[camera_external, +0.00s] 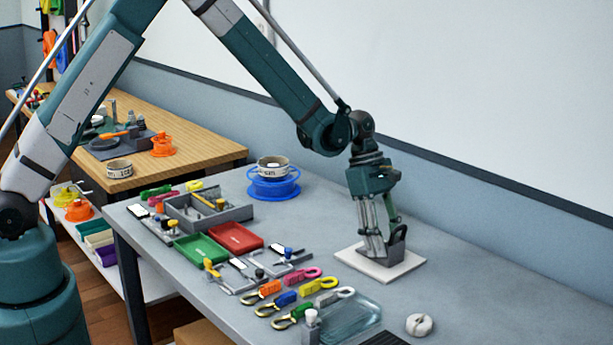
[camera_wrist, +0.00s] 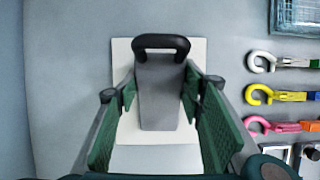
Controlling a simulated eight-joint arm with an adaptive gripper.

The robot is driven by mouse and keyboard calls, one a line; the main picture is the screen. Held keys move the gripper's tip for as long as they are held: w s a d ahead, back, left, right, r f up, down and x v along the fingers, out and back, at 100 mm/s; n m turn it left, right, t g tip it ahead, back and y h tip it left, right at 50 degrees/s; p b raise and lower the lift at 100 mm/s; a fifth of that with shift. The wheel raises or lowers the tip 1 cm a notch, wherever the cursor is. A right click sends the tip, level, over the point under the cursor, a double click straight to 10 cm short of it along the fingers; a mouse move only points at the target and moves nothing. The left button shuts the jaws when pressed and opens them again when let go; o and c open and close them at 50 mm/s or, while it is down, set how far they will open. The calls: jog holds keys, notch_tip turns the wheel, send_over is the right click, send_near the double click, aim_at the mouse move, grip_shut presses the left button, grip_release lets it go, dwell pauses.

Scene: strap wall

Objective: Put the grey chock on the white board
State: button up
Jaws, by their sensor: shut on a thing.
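The grey chock (camera_wrist: 158,95) is a wedge-shaped block with a black loop handle at its far end in the wrist view. It is over the white board (camera_wrist: 128,55), a flat square plate on the grey table. In the external view the chock (camera_external: 398,249) is at the board (camera_external: 372,268), partly hidden behind my fingers. My gripper (camera_external: 380,256) points down with its fingers on either side of the chock, shut on it. The wrist view shows my green finger pads (camera_wrist: 160,125) flanking the block. I cannot tell whether the chock's underside touches the board.
Several coloured hooks (camera_external: 318,285) lie left of the board, near a clear glass-like dish (camera_external: 350,318). A blue spool (camera_external: 273,187), a green tray (camera_external: 201,249) and a red tray (camera_external: 233,237) stand further left. A white round piece (camera_external: 419,324) is at the front. The table right of the board is clear.

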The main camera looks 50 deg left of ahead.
jog(key=o, duration=1.1)
jog(key=shift+f, duration=0.1)
jog(key=shift+c, duration=0.2)
jog(key=v, duration=1.2)
